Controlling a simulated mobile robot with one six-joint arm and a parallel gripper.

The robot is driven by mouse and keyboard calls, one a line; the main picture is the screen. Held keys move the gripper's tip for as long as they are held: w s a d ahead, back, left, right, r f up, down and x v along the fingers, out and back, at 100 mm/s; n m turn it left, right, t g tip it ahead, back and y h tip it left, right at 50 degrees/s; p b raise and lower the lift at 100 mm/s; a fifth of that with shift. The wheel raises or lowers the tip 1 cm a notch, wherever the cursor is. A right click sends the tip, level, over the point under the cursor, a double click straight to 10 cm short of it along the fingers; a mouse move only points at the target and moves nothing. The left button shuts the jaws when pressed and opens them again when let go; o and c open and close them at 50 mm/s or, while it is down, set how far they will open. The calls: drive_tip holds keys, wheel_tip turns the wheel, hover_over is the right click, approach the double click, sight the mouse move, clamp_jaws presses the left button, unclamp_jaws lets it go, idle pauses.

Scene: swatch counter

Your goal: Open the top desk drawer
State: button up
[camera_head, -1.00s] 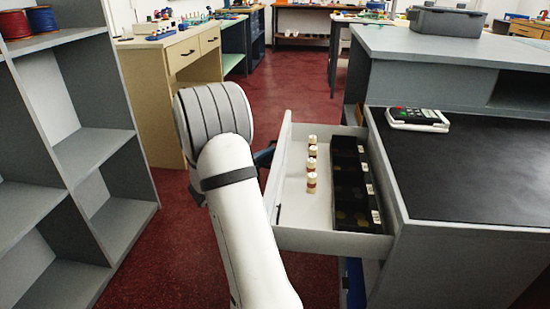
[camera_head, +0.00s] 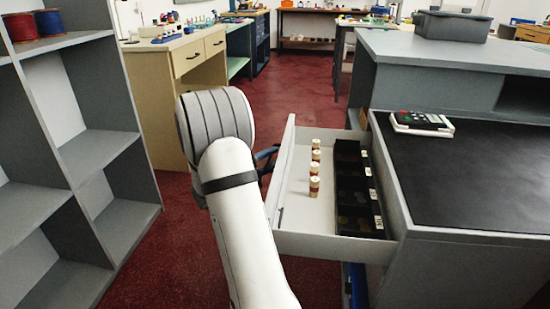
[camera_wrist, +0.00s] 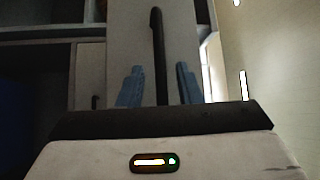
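The top drawer (camera_head: 330,243) of the grey desk (camera_head: 450,255) stands well open in the head view, pulled out to the left. It holds several small cream-and-red cylinders (camera_head: 314,187) and a black compartment tray (camera_head: 352,205). In the wrist view the drawer's pale front (camera_wrist: 124,40) faces me with its dark bar handle (camera_wrist: 158,45). My gripper (camera_wrist: 160,85) has its two blue fingers apart, one on each side of the handle, with gaps visible. In the head view my arm hides most of the gripper; only a dark bluish part shows beside the drawer front.
A grey shelf unit (camera_head: 105,150) with thread spools stands at the left. A beige desk (camera_head: 150,100) is behind my arm. A card-reader-like device (camera_head: 421,122) lies on the black desktop. Red floor is clear between the shelf and the drawer.

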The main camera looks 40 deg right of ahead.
drive_tip(key=a+f+p, duration=0.1)
drive_tip(key=a, duration=0.6)
drive_tip(key=shift+w+a+p, duration=0.35)
drive_tip(key=shift+w+p, duration=0.05)
drive_tip(key=shift+w, duration=0.05)
